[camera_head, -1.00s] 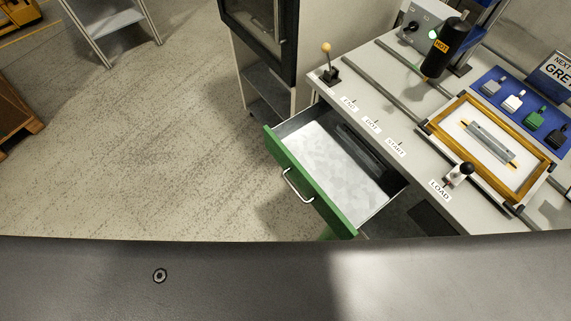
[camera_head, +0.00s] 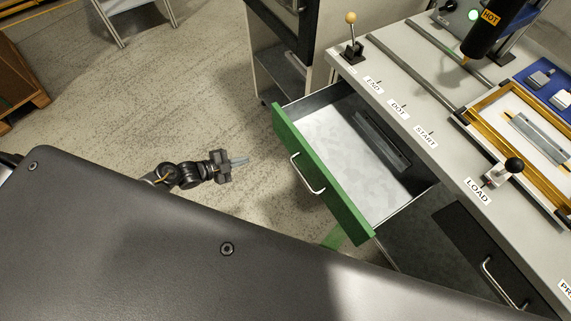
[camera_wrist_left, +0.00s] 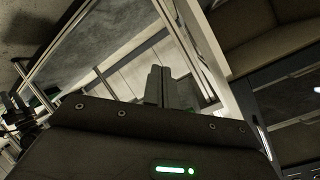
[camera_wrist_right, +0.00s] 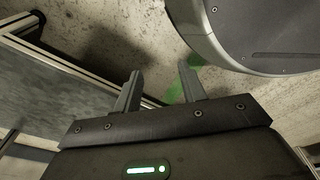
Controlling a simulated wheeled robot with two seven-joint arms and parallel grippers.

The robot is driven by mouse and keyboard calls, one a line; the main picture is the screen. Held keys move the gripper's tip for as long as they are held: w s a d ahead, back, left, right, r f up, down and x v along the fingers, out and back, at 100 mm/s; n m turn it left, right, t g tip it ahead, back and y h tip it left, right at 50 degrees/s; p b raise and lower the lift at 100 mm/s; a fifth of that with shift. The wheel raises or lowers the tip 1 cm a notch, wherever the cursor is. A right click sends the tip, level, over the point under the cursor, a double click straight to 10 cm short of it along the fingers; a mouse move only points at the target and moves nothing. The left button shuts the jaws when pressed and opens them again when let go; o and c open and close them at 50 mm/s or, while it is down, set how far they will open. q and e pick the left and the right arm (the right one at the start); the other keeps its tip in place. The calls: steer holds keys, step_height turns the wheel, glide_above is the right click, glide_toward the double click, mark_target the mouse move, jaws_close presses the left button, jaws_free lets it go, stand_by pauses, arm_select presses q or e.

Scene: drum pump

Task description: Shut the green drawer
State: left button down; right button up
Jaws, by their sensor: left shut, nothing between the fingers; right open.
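The green drawer (camera_head: 322,172) stands pulled out of the bench in the head view, with a silver bar handle (camera_head: 307,174) on its front. A dark grey object (camera_head: 378,143) lies inside it along the back right. My left gripper (camera_head: 238,161) is shut and empty, to the left of the drawer front and apart from it. In the left wrist view its fingers (camera_wrist_left: 158,88) are together. My right gripper (camera_wrist_right: 158,91) shows only in its own wrist view. It is open, with nothing between the fingers, above the floor.
The bench top carries a yellow-knobbed lever (camera_head: 351,38), a black-knobbed LOAD lever (camera_head: 503,172), a gold frame (camera_head: 489,124) and a HOT tool (camera_head: 490,32). A dark drawer (camera_head: 487,262) is at lower right.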

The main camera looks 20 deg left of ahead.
arm_select(q)
steer(key=s+d+r+m+g+h+b, duration=0.25)
steer(key=r+m+g+h, duration=0.2)
steer(key=r+m, duration=0.45)
steer(key=s+d+r+m+g+h+b, duration=0.25)
steer(key=r+m+g+h+b, duration=0.2)
steer(key=r+m, duration=0.4)
arm_select(e)
steer(key=w+f, duration=0.3)
steer(key=w, duration=0.3)
arm_select(q)
steer(key=p, duration=0.3)
glide_toward(301, 158)
steer(key=s+d, duration=0.2)
steer(key=shift+w+d, duration=1.1)
steer(key=shift+d, duration=0.15)
steer(key=shift+w+d+f, duration=0.1)
steer(key=shift+w+d, duration=0.25)
steer(key=shift+w, duration=0.05)
arm_select(e)
steer(key=s+d+f, duration=0.3)
steer(key=s+f, duration=0.2)
steer(key=s, duration=0.3)
steer(key=shift+s+d+f+h, duration=0.3)
steer(key=shift+d, duration=0.1)
arm_select(q)
steer(key=shift+w, duration=0.1)
